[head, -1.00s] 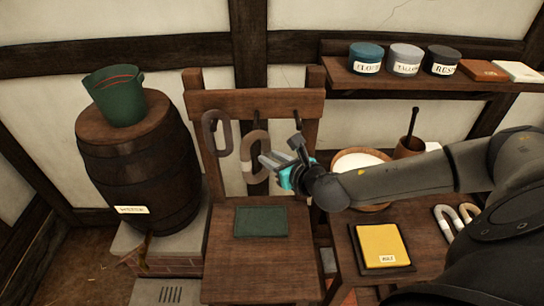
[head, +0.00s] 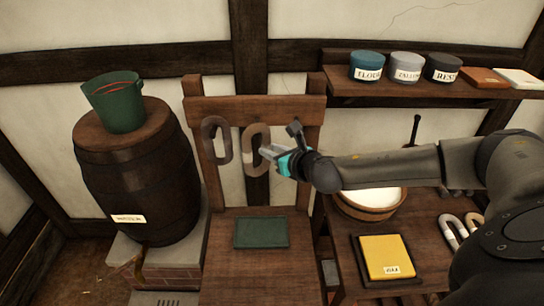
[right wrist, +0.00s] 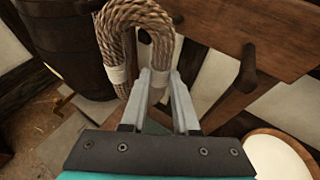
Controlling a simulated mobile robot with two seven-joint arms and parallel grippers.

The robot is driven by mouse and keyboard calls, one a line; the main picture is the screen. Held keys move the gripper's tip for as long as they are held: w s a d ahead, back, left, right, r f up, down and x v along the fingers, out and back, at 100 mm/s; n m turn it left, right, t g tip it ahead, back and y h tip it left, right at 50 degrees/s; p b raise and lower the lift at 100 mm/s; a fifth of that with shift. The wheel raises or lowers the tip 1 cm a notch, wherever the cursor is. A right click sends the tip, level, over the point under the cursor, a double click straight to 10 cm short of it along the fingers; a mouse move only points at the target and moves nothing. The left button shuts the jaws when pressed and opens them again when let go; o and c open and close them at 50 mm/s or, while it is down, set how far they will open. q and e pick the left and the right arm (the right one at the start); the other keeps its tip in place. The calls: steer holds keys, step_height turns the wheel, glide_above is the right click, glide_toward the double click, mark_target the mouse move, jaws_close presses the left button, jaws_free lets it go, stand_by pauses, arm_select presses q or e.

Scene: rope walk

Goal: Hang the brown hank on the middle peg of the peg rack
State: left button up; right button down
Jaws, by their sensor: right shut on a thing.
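The brown hank (head: 250,160), a bent loop of rope with pale bindings, is in my right gripper (head: 268,153), in front of the peg rack (head: 290,108). In the right wrist view the gripper (right wrist: 158,76) is shut on one leg of the hank (right wrist: 125,30), near a binding. A darker hank (head: 209,145) hangs at the rack's left. A bare peg (right wrist: 247,68) shows at right in the wrist view. My left gripper is out of view.
A barrel (head: 140,185) with a green bucket (head: 116,105) stands at left. A dark green book-like item (head: 261,232) lies below the rack. At right are a wooden bowl (head: 370,208), a yellow block (head: 386,255), pale hanks (head: 452,230) and a shelf (head: 430,91) with jars.

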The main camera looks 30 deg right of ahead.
steer(key=w+d, duration=0.1)
steer(key=w+d+b, duration=0.1)
steer(key=w, duration=0.1)
steer(key=w+d, duration=0.1)
steer(key=shift+w+f, duration=0.35)
steer(key=shift+f, duration=0.05)
steer(key=shift+s+f, duration=0.1)
steer(key=shift+f, duration=0.25)
stand_by(0.7)
steer(key=c, duration=0.6)
jaws_free()
steer(key=shift+f, duration=0.1)
steer(key=shift+d+r, duration=0.15)
steer(key=shift+r, duration=0.15)
